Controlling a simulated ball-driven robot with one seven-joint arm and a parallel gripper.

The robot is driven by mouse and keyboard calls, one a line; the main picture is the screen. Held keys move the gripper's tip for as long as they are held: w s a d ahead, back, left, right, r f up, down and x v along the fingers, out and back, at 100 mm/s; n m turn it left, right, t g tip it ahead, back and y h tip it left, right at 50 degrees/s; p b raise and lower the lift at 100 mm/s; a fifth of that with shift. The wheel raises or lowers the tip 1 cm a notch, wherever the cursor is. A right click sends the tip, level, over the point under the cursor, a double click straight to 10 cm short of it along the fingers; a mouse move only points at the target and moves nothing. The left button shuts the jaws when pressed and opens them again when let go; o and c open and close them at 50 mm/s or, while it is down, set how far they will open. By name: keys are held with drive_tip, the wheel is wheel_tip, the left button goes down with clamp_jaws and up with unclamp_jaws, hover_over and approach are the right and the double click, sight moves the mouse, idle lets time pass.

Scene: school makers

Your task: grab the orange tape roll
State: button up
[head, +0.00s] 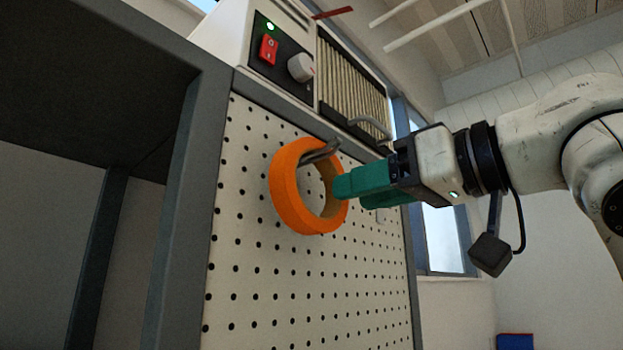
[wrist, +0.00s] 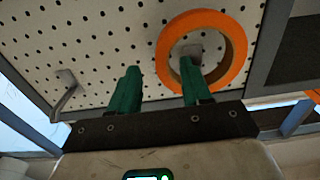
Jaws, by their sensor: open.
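The orange tape roll (head: 287,199) hangs on a metal hook (head: 320,152) on the white pegboard. In the wrist view the roll (wrist: 239,50) is at the upper right, with the hook (wrist: 190,52) inside its hole. My gripper (head: 343,190) has green fingers and is open, at the right side of the roll in the head view. In the wrist view my gripper (wrist: 160,85) has its right finger overlapping the roll's hole and lower rim, and its left finger outside the roll to the left. I cannot tell whether either finger touches the roll.
The perforated pegboard (head: 265,290) is framed by grey posts (head: 185,220). An empty hook (wrist: 66,92) is on the board at left in the wrist view. A white machine with a red switch (head: 268,50) and a grille stands above the board. Open room lies to the right.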

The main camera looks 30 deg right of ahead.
drive_tip(key=p+x, duration=0.1)
drive_tip(key=x, duration=0.3)
drive_tip(key=shift+w+a+r+p, duration=0.15)
drive_tip(key=shift+w+a+p, duration=0.05)
drive_tip(key=shift+a+p, duration=0.1)
clamp_jaws()
